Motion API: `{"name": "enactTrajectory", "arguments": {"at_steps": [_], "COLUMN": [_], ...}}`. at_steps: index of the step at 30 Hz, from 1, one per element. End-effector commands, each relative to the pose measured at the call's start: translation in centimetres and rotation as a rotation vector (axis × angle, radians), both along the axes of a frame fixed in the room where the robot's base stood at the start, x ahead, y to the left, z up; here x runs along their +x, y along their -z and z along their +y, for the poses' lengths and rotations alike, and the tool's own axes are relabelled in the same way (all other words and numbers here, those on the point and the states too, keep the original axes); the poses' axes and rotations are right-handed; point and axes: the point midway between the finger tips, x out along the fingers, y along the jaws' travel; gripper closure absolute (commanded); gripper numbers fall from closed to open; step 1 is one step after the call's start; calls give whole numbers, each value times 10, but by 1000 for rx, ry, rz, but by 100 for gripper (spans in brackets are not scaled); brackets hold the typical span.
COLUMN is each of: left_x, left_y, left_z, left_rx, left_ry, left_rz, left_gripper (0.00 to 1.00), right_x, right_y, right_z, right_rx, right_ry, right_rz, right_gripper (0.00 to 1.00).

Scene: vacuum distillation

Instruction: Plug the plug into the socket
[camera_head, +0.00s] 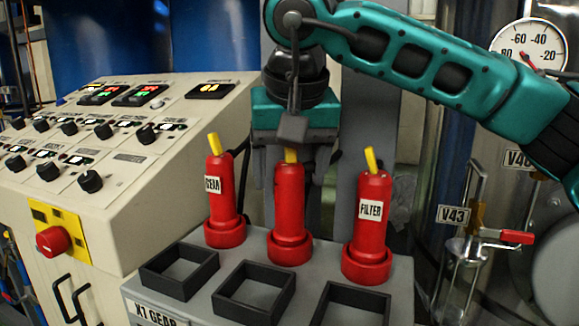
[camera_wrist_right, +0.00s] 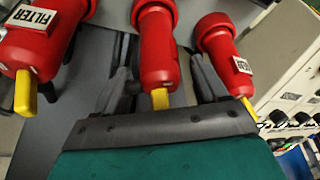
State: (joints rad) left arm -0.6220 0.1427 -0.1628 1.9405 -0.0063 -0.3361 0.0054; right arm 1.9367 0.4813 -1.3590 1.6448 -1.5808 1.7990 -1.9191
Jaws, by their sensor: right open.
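Three red plugs with yellow tops stand in a row on a grey box (camera_head: 398,275). The left plug (camera_head: 222,195) is labelled GEAR, the right plug (camera_head: 372,220) FILTER, and the middle plug (camera_head: 289,205) shows no readable label. My right gripper (camera_head: 288,185) comes down from above at the middle plug. In the right wrist view, its open fingers (camera_wrist_right: 160,80) lie on either side of the middle plug (camera_wrist_right: 157,40), with visible gaps. Black square frames, the left (camera_head: 148,277), middle (camera_head: 222,297) and right (camera_head: 318,310), are in front of the plugs. My left gripper is out of view.
A cream control panel (camera_head: 135,165) with knobs and a red switch (camera_head: 54,240) stands at the left. A pressure gauge (camera_head: 530,48) and valve V43 with a red handle (camera_head: 517,237) are at the right. The outer plugs stand close beside my gripper.

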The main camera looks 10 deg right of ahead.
Motion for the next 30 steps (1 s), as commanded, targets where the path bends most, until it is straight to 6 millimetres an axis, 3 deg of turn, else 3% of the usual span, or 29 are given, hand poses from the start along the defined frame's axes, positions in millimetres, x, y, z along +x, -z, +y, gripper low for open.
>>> {"name": "enactTrajectory", "arguments": {"at_steps": [5, 19, 24, 30], "left_x": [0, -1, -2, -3], "left_y": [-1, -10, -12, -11], "left_z": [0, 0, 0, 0], "left_rx": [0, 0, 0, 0], "left_ry": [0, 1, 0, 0], "left_rz": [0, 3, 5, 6], "left_gripper": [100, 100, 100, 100], "right_x": [-5, -41, -47, -48], "right_y": [-16, -105, -118, -120], "right_z": [1, 3, 3, 3], "right_rx": [2, 2, 2, 1], "right_ry": [0, -1, 0, 0], "right_rz": [-4, -3, -2, -1], "right_gripper": [28, 28, 28, 28]}}
